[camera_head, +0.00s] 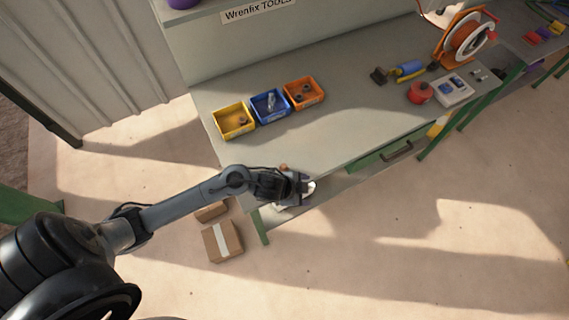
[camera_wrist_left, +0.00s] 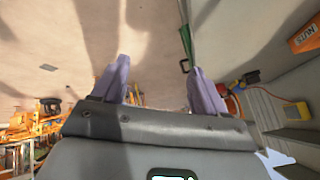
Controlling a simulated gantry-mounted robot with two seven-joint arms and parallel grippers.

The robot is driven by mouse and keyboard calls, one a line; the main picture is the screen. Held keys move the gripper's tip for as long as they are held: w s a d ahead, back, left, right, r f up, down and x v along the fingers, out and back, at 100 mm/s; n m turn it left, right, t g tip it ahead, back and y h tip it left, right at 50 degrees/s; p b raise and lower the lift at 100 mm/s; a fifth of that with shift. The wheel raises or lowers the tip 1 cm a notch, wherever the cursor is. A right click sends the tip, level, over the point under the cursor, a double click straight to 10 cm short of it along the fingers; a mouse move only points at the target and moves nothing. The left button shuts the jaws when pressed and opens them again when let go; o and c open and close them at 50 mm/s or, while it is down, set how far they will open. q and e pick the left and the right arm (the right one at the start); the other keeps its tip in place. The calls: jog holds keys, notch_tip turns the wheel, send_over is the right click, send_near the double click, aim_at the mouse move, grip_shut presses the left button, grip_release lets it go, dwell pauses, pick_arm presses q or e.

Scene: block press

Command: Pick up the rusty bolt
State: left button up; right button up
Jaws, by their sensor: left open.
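A small rust-brown piece (camera_head: 283,167) shows at the bench's near left edge, just behind my left gripper; it may be the rusty bolt, but it is too small and covered to be sure. My left gripper (camera_head: 305,188) is by the bench's near edge, apart from the bins. In the left wrist view its two purple fingers (camera_wrist_left: 160,82) are spread with nothing between them. A yellow bin (camera_head: 224,129), a blue bin (camera_head: 262,120) and an orange bin (camera_head: 313,98) stand in a row on the bench. Each holds small hardware, silver in the blue one.
The grey workbench (camera_head: 350,125) is clear between bins and front edge. At its right are a red round item (camera_head: 420,92), a white box (camera_head: 454,91) and an orange reel (camera_head: 465,40). A cardboard box (camera_head: 216,247) lies on the floor below the arm.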

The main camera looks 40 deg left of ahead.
pick_arm(q)
jog(key=w+a+f+m+g, duration=0.2)
jog(key=w+a, duration=0.2)
jog(key=a, duration=0.2)
jog(key=g+h, duration=0.1)
jog(key=g, duration=0.1)
send_near(283, 165)
jog(key=f, duration=0.1)
jog(key=shift+g, duration=0.3)
jog(key=shift+w+b+x, duration=0.1)
jog(key=shift+b+x, duration=0.05)
jog(key=shift+x, duration=2.4)
jog(key=shift+w+b+x, duration=0.15)
jog(key=shift+x, duration=2.4)
jog(key=shift+d+r, duration=0.1)
jog(key=shift+d, duration=0.05)
jog(key=c, duration=1.2)
